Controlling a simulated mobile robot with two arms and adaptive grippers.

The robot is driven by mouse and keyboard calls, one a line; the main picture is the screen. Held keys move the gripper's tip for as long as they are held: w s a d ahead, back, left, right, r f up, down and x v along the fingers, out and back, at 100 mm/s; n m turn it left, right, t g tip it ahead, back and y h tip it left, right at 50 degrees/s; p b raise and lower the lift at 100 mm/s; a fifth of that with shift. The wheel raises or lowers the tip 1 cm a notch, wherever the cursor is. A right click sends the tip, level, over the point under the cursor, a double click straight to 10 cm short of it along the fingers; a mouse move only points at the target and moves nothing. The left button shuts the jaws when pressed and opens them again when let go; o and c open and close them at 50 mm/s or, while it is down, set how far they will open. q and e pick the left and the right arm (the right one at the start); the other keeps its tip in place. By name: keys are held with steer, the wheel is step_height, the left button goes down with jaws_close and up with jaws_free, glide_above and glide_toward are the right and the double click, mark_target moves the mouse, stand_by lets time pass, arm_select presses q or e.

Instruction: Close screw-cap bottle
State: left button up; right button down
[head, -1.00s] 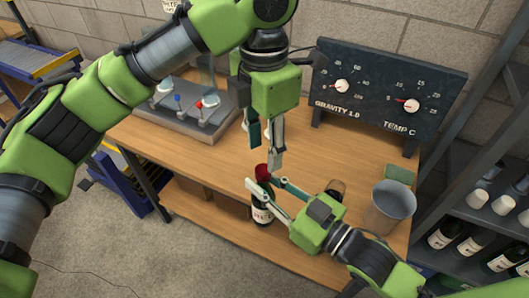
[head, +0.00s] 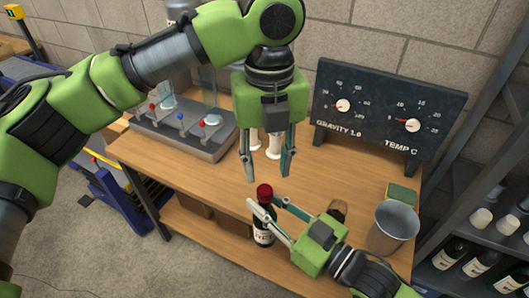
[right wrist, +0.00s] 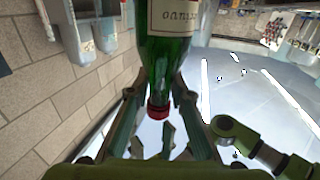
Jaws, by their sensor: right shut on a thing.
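A dark green bottle (head: 263,232) with a pale label stands upright at the front edge of the wooden bench (head: 335,165). A red cap (head: 264,191) sits on its mouth. My right gripper (head: 263,201) is shut on the bottle's neck, just under the cap. In the right wrist view the bottle (right wrist: 172,55) appears upside down, with its red cap (right wrist: 158,111) between the fingers. My left gripper (head: 267,179) is above the cap, pointing down, fingers apart and empty. Its fingertips also show beyond the cap in the right wrist view (right wrist: 168,135). Whether the cap is tight cannot be seen.
A grey bucket (head: 392,232), a green sponge (head: 401,194) and a brown object (head: 338,209) stand right of the bottle. A tap unit (head: 182,129) and a gauge board (head: 385,115) are at the back. White cylinders stand behind my left gripper. A bottle rack is at right.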

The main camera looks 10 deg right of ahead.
mark_target(265, 189)
arm_select(q)
steer(key=n, duration=0.4)
steer(key=shift+r, duration=0.2)
steer(key=n, duration=0.4)
steer(key=shift+r, duration=0.15)
steer(key=n, duration=0.6)
steer(key=shift+a+r, duration=0.1)
steer(key=shift+r, duration=0.1)
steer(key=n, duration=0.4)
steer(key=shift+r, duration=0.15)
steer(key=n, duration=0.4)
steer(key=shift+a+r, duration=0.1)
steer(key=shift+r, duration=0.1)
steer(key=n, duration=0.6)
steer(key=shift+a+r, duration=0.1)
steer(key=shift+r, duration=0.1)
steer(key=shift+f, duration=4)
steer(key=shift+c, duration=0.2)
